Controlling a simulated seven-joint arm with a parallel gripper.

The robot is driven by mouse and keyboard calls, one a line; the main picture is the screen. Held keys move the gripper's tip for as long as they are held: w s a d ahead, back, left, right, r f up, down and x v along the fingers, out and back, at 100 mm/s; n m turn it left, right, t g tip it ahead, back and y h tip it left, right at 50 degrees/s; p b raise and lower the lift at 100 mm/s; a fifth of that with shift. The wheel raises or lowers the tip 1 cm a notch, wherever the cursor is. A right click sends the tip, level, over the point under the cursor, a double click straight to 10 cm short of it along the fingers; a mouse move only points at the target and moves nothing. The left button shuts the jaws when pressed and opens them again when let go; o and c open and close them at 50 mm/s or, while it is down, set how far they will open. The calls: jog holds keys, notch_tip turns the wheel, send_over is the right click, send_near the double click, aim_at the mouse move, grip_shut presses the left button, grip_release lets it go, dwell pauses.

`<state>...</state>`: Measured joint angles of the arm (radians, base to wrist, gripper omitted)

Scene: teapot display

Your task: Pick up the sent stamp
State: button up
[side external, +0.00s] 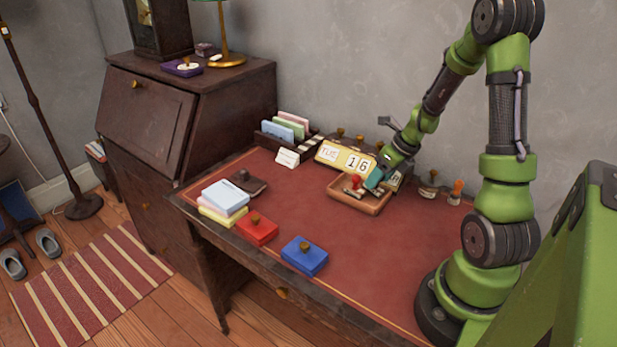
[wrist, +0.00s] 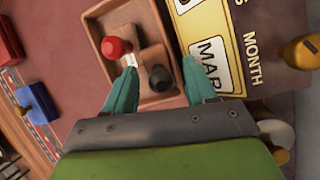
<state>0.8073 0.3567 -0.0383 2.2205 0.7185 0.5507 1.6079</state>
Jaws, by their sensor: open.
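A shallow brown tray (side external: 362,207) stands on the desk and also shows in the wrist view (wrist: 95,14). In it are a stamp with a red knob (side external: 355,181), also in the wrist view (wrist: 115,46), and a stamp with a black knob (wrist: 161,78). No label reading "sent" shows, so I cannot tell which is the sent stamp. My gripper (side external: 377,180) is low over the tray. In the wrist view its teal fingers (wrist: 159,66) are apart, with the black knob between them and the red knob outside, by the left finger. I cannot tell whether either finger touches a stamp.
A yellow block calendar (side external: 345,157) stands right behind the tray. Brass-knobbed items (side external: 429,184) line the back edge. A red pad box (side external: 257,230), a blue one (side external: 305,256) and stacked papers (side external: 225,196) sit at front left. The desk's right front is clear.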

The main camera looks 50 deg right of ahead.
grip_shut()
dwell(0.3)
